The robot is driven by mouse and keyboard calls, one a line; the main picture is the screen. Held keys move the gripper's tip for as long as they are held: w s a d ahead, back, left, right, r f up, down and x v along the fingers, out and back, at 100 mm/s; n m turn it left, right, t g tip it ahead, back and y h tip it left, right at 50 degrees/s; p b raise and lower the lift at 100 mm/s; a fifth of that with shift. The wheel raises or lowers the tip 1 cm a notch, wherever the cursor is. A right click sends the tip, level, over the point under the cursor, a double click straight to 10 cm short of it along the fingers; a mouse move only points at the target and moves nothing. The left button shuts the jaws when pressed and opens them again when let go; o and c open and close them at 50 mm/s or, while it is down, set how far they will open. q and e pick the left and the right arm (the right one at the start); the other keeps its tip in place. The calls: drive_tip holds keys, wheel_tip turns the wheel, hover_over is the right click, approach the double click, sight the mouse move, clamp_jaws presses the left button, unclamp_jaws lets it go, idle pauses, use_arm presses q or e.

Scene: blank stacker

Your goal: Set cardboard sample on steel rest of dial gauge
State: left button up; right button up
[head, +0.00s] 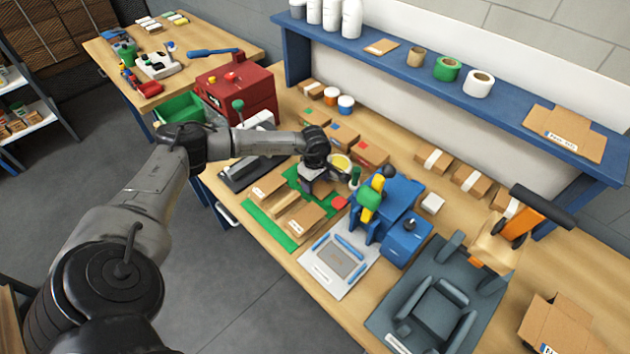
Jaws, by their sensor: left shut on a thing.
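My left gripper (326,172) is over the middle of the bench, by the far side of the green mat (258,223). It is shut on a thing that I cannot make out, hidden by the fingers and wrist. A round yellow face with a grey rim (341,162), which looks like the dial gauge, is right beside the gripper. The gauge's steel rest is hidden or too small to tell. Brown cardboard pieces (304,220) lie on the green mat; I cannot tell whether the sample is among them. My right gripper is not in view.
A blue machine with a green and yellow handle (372,205) stands just right of the gripper. A white plate with blue bars (338,262) and a dark grey fixture (438,300) lie nearer. A red machine (238,88) stands left. Small boxes (370,153) line the back.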

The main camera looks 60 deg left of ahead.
use_arm(q)
drive_tip(key=shift+f, duration=0.1)
drive_tip(key=o, duration=0.7)
drive_tip(key=shift+o, duration=0.2)
wheel_tip(320, 180, up, 12)
drive_tip(key=shift+r, duration=0.2)
